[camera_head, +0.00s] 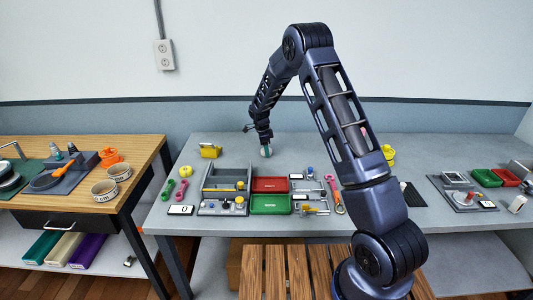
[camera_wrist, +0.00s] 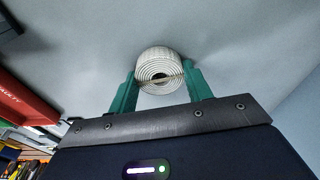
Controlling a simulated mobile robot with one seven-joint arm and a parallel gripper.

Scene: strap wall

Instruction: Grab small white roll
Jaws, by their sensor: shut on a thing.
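The small white roll (camera_wrist: 158,67) shows in the wrist view, its spiral end facing the camera and a dark hole at its centre. My gripper (camera_wrist: 158,82) has green fingers, one on each side of the roll, and is shut on it. In the head view my gripper (camera_head: 266,150) is low over the back of the grey table, behind the red tray. The roll is very small there and mostly hidden by the fingers. I cannot tell whether it touches the table.
A red tray (camera_head: 270,184) and a green tray (camera_head: 270,204) lie in front of my gripper, beside a grey organiser (camera_head: 226,180). A yellow object (camera_head: 209,150) stands to the left. A wooden bench (camera_head: 82,165) is at far left. The table's back strip is mostly clear.

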